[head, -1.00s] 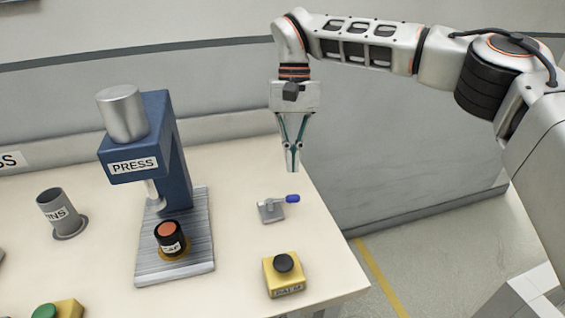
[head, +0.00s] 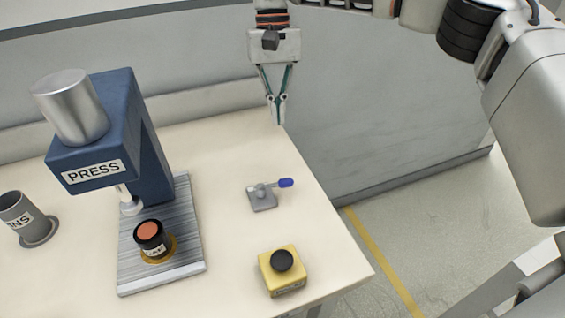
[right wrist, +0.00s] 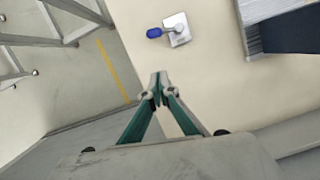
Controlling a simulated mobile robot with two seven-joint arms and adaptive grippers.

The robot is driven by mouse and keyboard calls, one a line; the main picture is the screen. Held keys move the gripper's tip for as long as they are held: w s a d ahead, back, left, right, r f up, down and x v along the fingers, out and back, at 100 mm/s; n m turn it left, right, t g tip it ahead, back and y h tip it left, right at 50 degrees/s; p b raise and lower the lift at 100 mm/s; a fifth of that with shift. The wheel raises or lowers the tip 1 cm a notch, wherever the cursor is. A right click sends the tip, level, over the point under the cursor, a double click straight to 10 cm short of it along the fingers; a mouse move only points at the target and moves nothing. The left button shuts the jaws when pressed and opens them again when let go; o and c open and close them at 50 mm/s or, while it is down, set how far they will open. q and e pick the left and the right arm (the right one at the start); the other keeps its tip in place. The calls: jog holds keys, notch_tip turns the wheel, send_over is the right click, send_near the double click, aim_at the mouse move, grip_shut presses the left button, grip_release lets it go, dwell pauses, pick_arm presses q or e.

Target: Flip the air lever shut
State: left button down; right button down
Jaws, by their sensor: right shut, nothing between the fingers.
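The air lever (head: 264,194) is a small grey base with a short arm and a blue handle tip, on the table right of the press. The blue tip points right in the head view. The lever also shows in the right wrist view (right wrist: 178,31), ahead of the fingertips. My right gripper (head: 278,118) is shut and empty, pointing down above the table's far right part, beyond the lever and apart from it. Its closed fingers also show in the right wrist view (right wrist: 158,88). My left gripper is not in view.
A blue press (head: 115,135) stands on a ridged metal plate (head: 190,262), with a black cup with an orange top (head: 150,236) under its ram. A yellow box with a black button (head: 284,272) sits at the front right. A grey tube (head: 18,212) stands at left. Table around the lever is clear.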

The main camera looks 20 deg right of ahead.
jog(key=x, duration=1)
jog(key=shift+b, duration=0.4)
jog(key=s, duration=0.2)
jog(key=shift+s+a+r, duration=0.1)
jog(key=shift+s+a, duration=0.05)
jog(key=shift+s, duration=0.25)
jog(key=shift+s+a, duration=0.1)
jog(key=shift+s, duration=0.3)
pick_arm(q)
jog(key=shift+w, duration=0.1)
pick_arm(e)
jog(key=shift+s+m+p, duration=0.2)
jog(key=shift+m+p, duration=0.3)
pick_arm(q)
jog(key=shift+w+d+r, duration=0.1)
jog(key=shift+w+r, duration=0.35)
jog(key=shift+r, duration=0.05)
